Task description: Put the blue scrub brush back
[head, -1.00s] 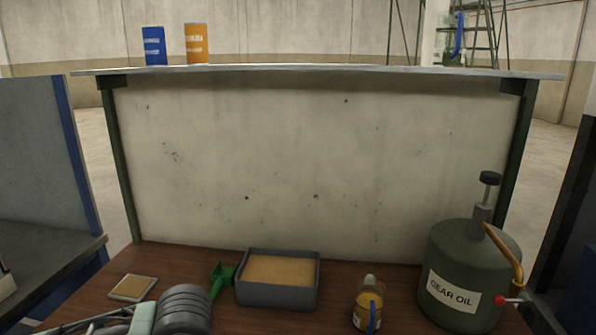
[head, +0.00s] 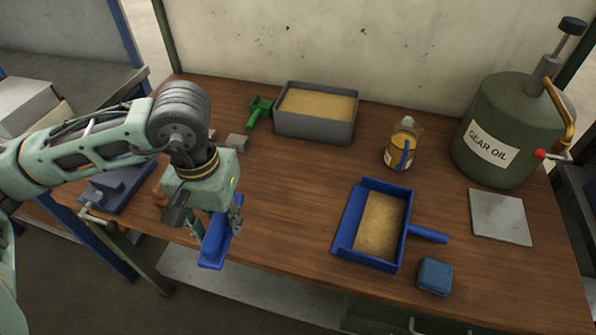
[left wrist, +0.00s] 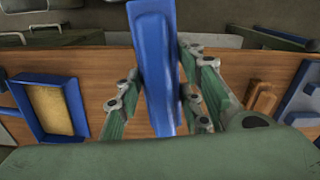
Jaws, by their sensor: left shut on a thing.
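The blue scrub brush (head: 214,247) is a long blue block in my left gripper (head: 216,226). It is held over the front edge of the wooden bench, left of centre. In the left wrist view the blue brush (left wrist: 152,50) stands lengthwise between the two green fingers of the left gripper (left wrist: 155,92), which are shut on it. Whether it touches the bench is unclear, and its bristles cannot be made out. My right gripper is not in view.
The wooden bench (head: 285,205) holds a blue dustpan (head: 407,225), a blue block (head: 435,275), a grey sand tray (head: 312,128), a green scoop (head: 258,112), a small bottle (head: 402,145), a gear oil can (head: 505,125), a grey plate (head: 500,217) and a blue vise (head: 118,185). The bench middle is clear.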

